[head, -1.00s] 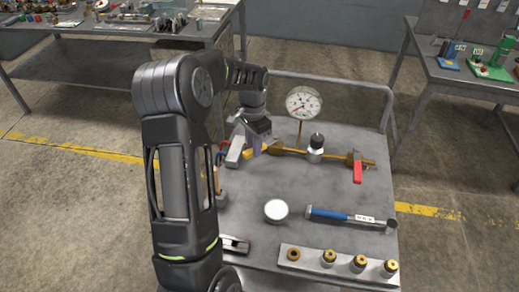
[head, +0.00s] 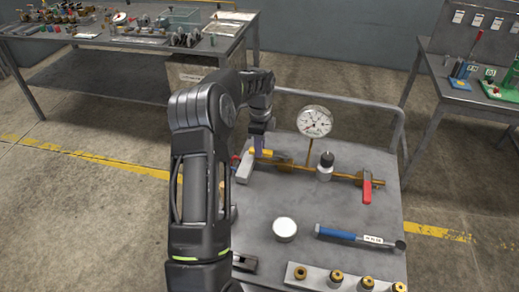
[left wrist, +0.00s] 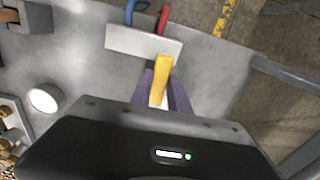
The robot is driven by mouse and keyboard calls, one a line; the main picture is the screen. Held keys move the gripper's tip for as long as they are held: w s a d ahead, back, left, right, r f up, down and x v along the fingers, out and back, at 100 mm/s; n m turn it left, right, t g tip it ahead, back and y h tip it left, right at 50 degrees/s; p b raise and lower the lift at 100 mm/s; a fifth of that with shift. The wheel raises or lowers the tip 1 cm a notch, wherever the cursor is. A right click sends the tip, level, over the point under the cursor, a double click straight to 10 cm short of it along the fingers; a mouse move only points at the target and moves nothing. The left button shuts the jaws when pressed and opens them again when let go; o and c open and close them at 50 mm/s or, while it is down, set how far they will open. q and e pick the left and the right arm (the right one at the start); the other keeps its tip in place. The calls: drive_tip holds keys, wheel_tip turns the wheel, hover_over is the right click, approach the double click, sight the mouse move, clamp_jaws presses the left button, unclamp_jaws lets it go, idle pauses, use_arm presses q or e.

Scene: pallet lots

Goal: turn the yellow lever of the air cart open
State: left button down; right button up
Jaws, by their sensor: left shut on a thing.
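The air cart (head: 330,215) is a grey-topped cart with a brass pipe line along its back. The yellow lever (head: 264,153) is at the left end of that line, partly hidden by my left gripper (head: 259,145). In the left wrist view the yellow lever (left wrist: 163,70) lies between the purple fingers of my left gripper (left wrist: 160,95), which is shut on it. The lever's far end shows beyond the fingertips, next to a pale grey block (left wrist: 143,42). My right gripper is not in view.
A round gauge (head: 314,121) stands behind the pipe, and a red lever (head: 367,187) hangs at its right end. A white round cap (head: 285,228), a blue-handled hammer (head: 345,235) and a strip with brass fittings (head: 325,279) lie in front. A rail bounds the back.

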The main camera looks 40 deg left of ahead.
use_arm(q)
drive_tip(key=shift+w+a+r+m, duration=0.1)
drive_tip(key=shift+w+a+m, duration=0.1)
drive_tip(key=shift+m, duration=0.1)
drive_tip(key=c, duration=1.2)
unclamp_jaws()
drive_tip(key=shift+d, duration=0.1)
drive_tip(key=shift+c, duration=0.2)
drive_tip(key=shift+r+b, duration=0.6)
drive_tip(key=shift+r, duration=3.25)
